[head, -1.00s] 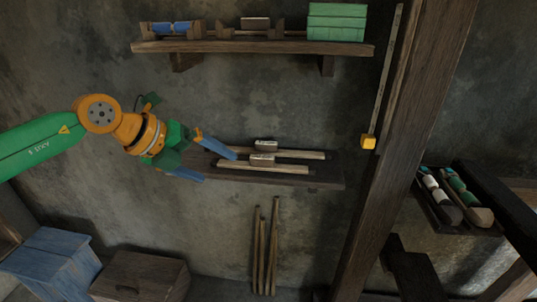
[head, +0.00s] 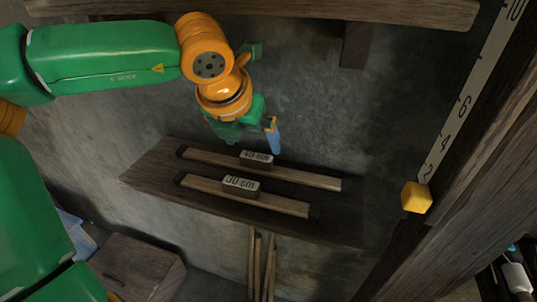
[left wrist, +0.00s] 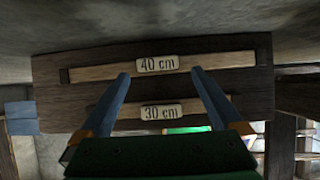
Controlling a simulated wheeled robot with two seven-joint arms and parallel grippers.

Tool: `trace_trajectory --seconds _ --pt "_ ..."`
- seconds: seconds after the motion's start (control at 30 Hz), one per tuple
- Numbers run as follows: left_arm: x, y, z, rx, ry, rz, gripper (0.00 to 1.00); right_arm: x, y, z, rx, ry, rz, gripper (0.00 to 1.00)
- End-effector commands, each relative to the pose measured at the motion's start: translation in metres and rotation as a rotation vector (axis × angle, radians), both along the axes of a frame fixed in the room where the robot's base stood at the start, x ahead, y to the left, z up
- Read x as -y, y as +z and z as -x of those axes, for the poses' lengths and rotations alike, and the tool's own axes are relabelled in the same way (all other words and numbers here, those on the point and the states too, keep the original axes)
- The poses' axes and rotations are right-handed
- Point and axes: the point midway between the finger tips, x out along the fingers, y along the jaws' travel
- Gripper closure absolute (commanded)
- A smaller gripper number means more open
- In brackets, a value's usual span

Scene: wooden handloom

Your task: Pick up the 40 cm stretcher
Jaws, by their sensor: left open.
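The 40 cm stretcher (head: 310,178) is a pale wooden bar lying in the rear slot of a dark wall shelf (head: 150,165), with a "40 cm" tag at its middle. It also shows in the left wrist view (left wrist: 222,61), crossing just beyond the fingertips. The 30 cm stretcher (head: 285,205) lies parallel in front of it. My left gripper (left wrist: 160,73) has blue fingers spread apart with nothing between them, to either side of the "40 cm" tag as seen from the wrist. In the head view my left gripper (head: 258,134) is above the 40 cm stretcher, apart from it.
An upper shelf (head: 270,10) runs above my left arm. A wooden post (head: 470,165) stands right of the stretcher shelf, with a ruler (head: 462,108) and a yellow block (head: 416,197) beside it. Upright sticks (head: 262,265) lean below the shelf. A wooden box (head: 135,268) sits low left.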

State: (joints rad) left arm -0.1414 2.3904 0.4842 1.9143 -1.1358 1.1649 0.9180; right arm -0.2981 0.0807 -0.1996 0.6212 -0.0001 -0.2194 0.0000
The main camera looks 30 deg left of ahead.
Motion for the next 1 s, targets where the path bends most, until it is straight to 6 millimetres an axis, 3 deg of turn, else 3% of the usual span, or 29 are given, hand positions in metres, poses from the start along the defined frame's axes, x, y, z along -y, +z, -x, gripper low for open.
trace_trajectory --seconds 0.4,0.67,0.93,0.97,1.0 --pt "-0.010 -0.059 -0.027 -0.005 0.000 0.001 0.00 0.000 0.010 0.003 -0.006 0.000 0.000 0.68" --pt "-0.010 -0.064 -0.030 -0.001 -0.001 0.002 0.00 -0.001 0.010 0.003 -0.005 0.000 -0.001 0.68" --pt "-0.010 -0.063 -0.030 -0.001 -0.001 0.002 0.73 -0.001 0.010 0.002 -0.004 0.000 -0.001 0.68" --pt "-0.010 -0.063 -0.030 -0.001 -0.001 0.002 0.79 -0.001 0.010 0.002 -0.004 0.000 -0.001 0.68" --pt "-0.010 -0.063 -0.030 0.000 -0.001 0.002 0.79 -0.001 0.010 0.002 -0.004 0.000 -0.001 0.68"
